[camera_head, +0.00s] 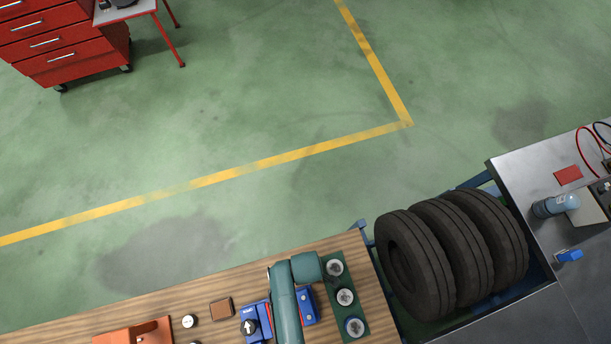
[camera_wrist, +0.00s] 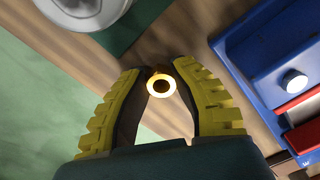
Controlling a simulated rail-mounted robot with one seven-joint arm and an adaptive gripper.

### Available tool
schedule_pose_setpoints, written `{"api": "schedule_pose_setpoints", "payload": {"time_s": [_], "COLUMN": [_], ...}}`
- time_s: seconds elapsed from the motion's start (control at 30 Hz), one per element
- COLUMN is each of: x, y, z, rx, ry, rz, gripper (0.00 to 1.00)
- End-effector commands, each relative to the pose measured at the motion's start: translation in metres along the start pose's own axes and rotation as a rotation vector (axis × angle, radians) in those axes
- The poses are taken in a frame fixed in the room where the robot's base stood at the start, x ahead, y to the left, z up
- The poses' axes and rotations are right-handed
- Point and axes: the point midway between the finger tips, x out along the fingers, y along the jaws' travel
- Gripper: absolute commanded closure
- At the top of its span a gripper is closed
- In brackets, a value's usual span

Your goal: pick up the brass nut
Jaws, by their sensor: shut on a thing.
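The brass nut (camera_wrist: 161,86) is a small gold ring, brightly lit, in the wrist view. It sits between the two yellow-and-black fingertips of my gripper (camera_wrist: 158,78), which is shut on it. The wooden bench top (camera_wrist: 190,42) lies beyond the nut. I cannot tell whether the nut is touching the bench or held above it. In the head view my teal arm covers this spot, and the nut and fingertips are hidden.
A blue case (camera_wrist: 255,60) with red and white parts is at the right in the wrist view. A green board (camera_head: 366,318) with round metal pieces lies at the bench's right end. A brown block (camera_head: 221,308) is further left. Tires (camera_head: 415,265) stand beyond the bench's right edge.

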Motion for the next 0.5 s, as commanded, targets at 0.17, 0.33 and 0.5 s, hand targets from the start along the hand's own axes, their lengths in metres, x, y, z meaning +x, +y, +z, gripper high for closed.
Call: {"api": "schedule_pose_setpoints", "payload": {"time_s": [0.17,0.33,0.5], "x": [-0.001,-0.029,-0.07], "y": [-0.001,0.0,0.0], "z": [0.0,0.0,0.0], "rx": [0.0,0.0,0.0], "ry": [0.001,0.002,0.002], "rz": [-0.001,0.002,0.002], "gripper": [1.0,1.0,1.0]}}
